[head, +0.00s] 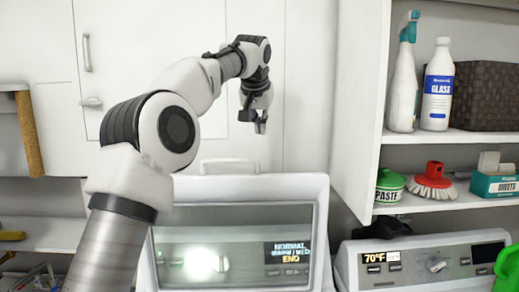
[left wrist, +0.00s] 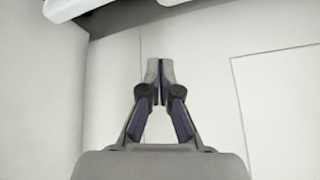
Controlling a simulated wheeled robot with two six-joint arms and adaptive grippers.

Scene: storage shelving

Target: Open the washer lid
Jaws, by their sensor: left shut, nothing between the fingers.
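The washer lid (head: 323,200) is a white frame around a wide glass window, at the lower middle of the head view. It stands raised and faces me, with a pale handle (head: 230,165) at its top edge. A lit display reading NORMAL and END (head: 288,250) shows in the window. My left gripper (head: 261,126) hangs above and behind the lid's top edge, pointing down, apart from it. In the left wrist view its fingertips (left wrist: 160,72) meet, with nothing held. My right gripper is not in view. The washer's tub is hidden.
White cabinets (head: 140,50) fill the back.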

